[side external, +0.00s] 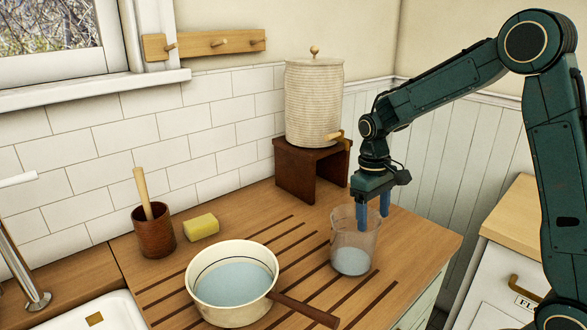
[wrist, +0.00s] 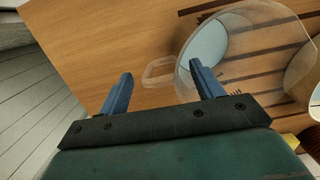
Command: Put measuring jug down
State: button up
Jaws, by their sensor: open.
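The measuring jug (side external: 352,262) is a clear vessel with pale blue liquid at its bottom. It stands upright on the wooden counter, at the right end of the dark grooves. In the wrist view the jug (wrist: 250,42) shows its rim, liquid and clear loop handle (wrist: 158,72). My gripper (side external: 373,220) points down at the jug's right rim, its blue fingers apart. In the wrist view my gripper (wrist: 161,73) is open, with the handle showing between its fingertips. I cannot tell whether a finger touches the jug.
A cream saucepan (side external: 232,309) of blue liquid stands left of the jug, its brown handle (side external: 303,312) pointing right. A lidded dispenser (side external: 313,105) sits on a brown stand (side external: 310,172) behind. A yellow sponge (side external: 201,227) and brown pot (side external: 153,235) are farther left. Counter right of the jug is clear.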

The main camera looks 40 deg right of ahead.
notch_tip(320, 180, up, 11)
jog(key=w, duration=0.1)
jog(key=shift+w+r, duration=0.15)
jog(key=shift+w, duration=0.05)
dwell(0.8)
jog(key=s+a+r+t, duration=0.1)
jog(key=s+a+t, duration=0.2)
jog(key=s, duration=0.8)
jog(key=s+a+r+t, duration=0.1)
jog(key=s+a+t, duration=0.3)
jog(key=s, duration=0.7)
jog(key=shift+s+r, duration=0.15)
jog(key=shift+r, duration=0.05)
jog(key=shift+a, duration=0.1)
jog(key=shift+c, duration=0.3)
jog(key=c, duration=0.9)
